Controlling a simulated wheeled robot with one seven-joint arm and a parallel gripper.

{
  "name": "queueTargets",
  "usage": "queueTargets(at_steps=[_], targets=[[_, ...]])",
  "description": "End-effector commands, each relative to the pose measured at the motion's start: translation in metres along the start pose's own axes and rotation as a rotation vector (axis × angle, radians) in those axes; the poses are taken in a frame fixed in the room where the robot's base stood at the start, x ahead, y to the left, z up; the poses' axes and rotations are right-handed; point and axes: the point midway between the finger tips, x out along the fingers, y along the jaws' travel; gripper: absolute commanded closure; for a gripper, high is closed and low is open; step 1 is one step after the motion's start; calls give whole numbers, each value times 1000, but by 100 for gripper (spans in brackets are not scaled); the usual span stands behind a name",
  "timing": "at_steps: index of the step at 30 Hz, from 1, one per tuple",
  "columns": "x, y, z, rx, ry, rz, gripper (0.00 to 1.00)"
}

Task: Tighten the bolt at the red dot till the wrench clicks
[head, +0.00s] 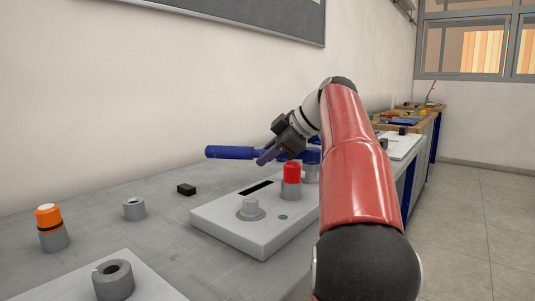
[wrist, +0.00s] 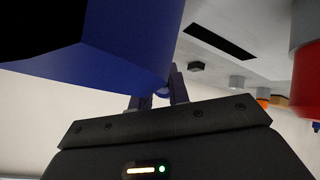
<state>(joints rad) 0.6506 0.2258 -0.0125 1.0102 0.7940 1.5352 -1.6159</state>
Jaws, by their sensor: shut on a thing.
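My gripper (head: 267,157) is shut on the blue wrench (head: 230,152), holding it roughly level above the work plate. The wrench's handle points left; its other end is partly behind my gripper. In the wrist view the blue wrench (wrist: 105,60) fills the upper left, with my fingers (wrist: 162,88) against it. The light plate (head: 222,229) carries a grey bolt-like post on a round base (head: 250,207), with a green dot (head: 283,217) beside it. I see no red dot. Whether the wrench touches a bolt I cannot tell.
A red-capped grey cylinder (head: 291,173) and a blue-capped one (head: 312,158) stand close by my gripper. A black block (head: 186,189), a grey ring (head: 134,208) and an orange-capped cylinder (head: 48,218) stand to the left. A grey hollow cylinder (head: 113,281) is in front.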

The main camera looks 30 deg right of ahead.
Motion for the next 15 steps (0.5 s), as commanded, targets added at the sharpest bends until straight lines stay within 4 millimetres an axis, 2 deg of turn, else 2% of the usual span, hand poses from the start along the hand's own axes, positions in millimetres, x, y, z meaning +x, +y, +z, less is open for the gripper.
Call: queueTargets(at_steps=[15], targets=[[10, -6, 10, -1, 1, 2, 100]])
